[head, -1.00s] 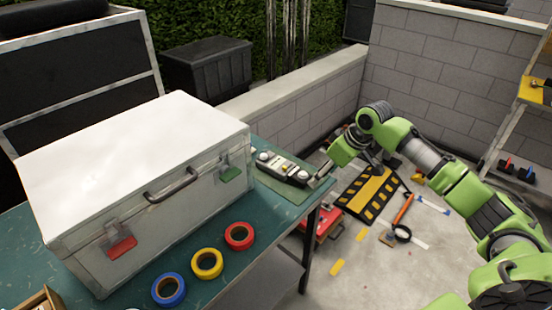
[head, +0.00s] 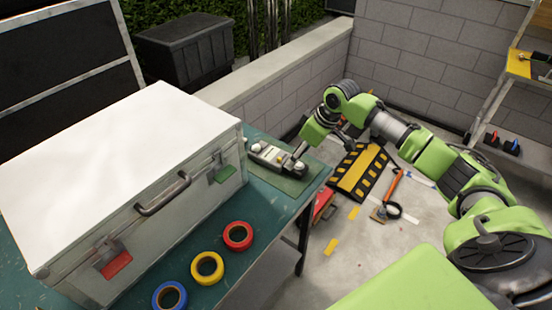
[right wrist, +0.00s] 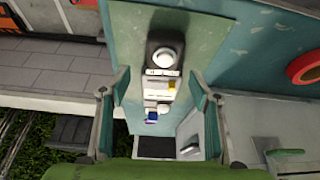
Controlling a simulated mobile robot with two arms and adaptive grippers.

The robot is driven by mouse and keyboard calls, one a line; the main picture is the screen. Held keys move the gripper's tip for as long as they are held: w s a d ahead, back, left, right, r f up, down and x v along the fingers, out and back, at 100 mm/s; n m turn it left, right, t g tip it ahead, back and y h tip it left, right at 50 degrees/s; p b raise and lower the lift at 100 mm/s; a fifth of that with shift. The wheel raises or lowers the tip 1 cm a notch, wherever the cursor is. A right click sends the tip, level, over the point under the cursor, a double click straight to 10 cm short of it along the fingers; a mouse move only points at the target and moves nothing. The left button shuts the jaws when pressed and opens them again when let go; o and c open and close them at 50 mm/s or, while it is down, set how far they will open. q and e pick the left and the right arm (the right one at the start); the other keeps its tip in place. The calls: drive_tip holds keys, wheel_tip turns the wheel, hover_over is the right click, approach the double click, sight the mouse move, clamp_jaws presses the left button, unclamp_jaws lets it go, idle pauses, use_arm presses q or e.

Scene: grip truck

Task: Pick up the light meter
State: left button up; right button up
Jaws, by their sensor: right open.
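The light meter (head: 272,155), a small grey-white and black device with pale round parts, lies on a green mat (head: 290,184) at the table's far right corner, beside the big case. In the right wrist view the light meter (right wrist: 161,84) runs lengthwise between my fingers, its dark end with a white dome pointing away. My right gripper (head: 298,152) is at the meter's right end in the head view. The right wrist view shows the right gripper (right wrist: 159,90) open, one finger on each side of the meter, holding nothing. My left gripper is in neither view.
A large white-topped case (head: 160,205) with red and green latches stands left of the meter. Blue, yellow and red (head: 238,236) tape rolls lie in front of it on the green table (head: 250,262). A low block wall (head: 290,84) runs behind.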

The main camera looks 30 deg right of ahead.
sight(278, 161)
drive_tip(key=shift+w+a+f+p, duration=0.1)
drive_tip(key=shift+a+f+p, duration=0.15)
drive_tip(key=shift+f, duration=0.25)
drive_tip(key=shift+w+a+f+p, duration=0.15)
drive_tip(key=shift+f+p, duration=0.15)
drive_tip(key=shift+f, duration=0.15)
drive_tip(key=shift+x, duration=1.1)
drive_tip(key=shift+f, duration=0.3)
drive_tip(key=shift+w, duration=0.1)
drive_tip(key=c, duration=1.5)
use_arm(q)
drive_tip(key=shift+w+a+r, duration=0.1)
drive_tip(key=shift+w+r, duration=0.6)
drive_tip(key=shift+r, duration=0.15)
use_arm(e)
drive_tip(key=shift+o, duration=0.2)
